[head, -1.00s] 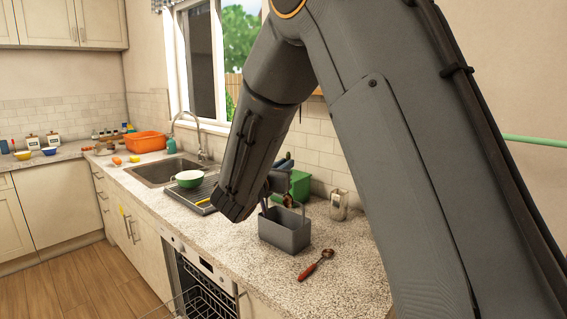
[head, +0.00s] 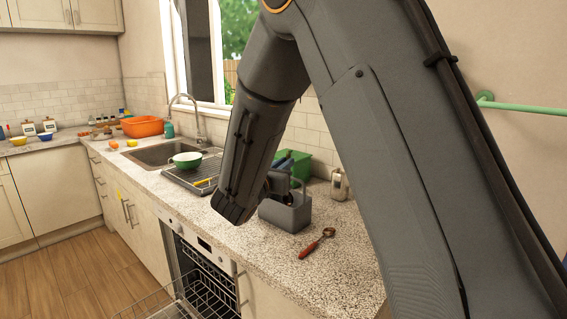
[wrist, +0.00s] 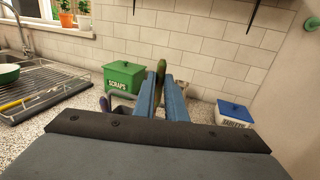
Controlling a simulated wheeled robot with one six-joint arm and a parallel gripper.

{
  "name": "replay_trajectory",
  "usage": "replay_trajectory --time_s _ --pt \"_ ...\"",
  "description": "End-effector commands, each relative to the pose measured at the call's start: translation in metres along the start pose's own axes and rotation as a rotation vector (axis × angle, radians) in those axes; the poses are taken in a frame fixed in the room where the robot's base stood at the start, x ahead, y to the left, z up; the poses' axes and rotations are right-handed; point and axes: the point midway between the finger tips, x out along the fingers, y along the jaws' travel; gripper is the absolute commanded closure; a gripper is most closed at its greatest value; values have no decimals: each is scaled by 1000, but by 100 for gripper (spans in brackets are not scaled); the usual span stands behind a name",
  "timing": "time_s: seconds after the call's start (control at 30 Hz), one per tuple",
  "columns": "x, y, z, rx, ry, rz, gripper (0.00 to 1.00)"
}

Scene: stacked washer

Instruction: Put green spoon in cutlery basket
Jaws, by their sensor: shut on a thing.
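My gripper (wrist: 162,84) has blue fingers shut on a slim green thing, which looks like the green spoon (wrist: 160,66); only its upper end shows between the fingertips. The grey cutlery basket (head: 286,217) stands on the counter in the head view, with its handle raised. My gripper is close to the basket, at its far side or over it; I cannot tell which. The lower part of the spoon and the basket's inside are hidden.
A red-handled spoon (head: 318,243) lies on the counter in front of the basket. A green scraps box (wrist: 124,77) and a blue-lidded tablets box (wrist: 233,113) stand by the wall. A drying rack (head: 190,176) with a green bowl (head: 187,160) is left. The dishwasher (head: 200,270) is open below.

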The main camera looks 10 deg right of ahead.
Motion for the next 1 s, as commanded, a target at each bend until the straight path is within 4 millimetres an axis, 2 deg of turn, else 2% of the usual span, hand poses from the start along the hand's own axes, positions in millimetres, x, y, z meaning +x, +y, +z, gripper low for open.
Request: replay_trajectory --time_s 0.4,0.9,0.93,1.0 --pt "0 0 -28 1 0 0 100" --pt "0 0 -32 1 0 0 100" --pt "0 0 -32 1 0 0 84" --pt "0 0 -32 1 0 0 72"
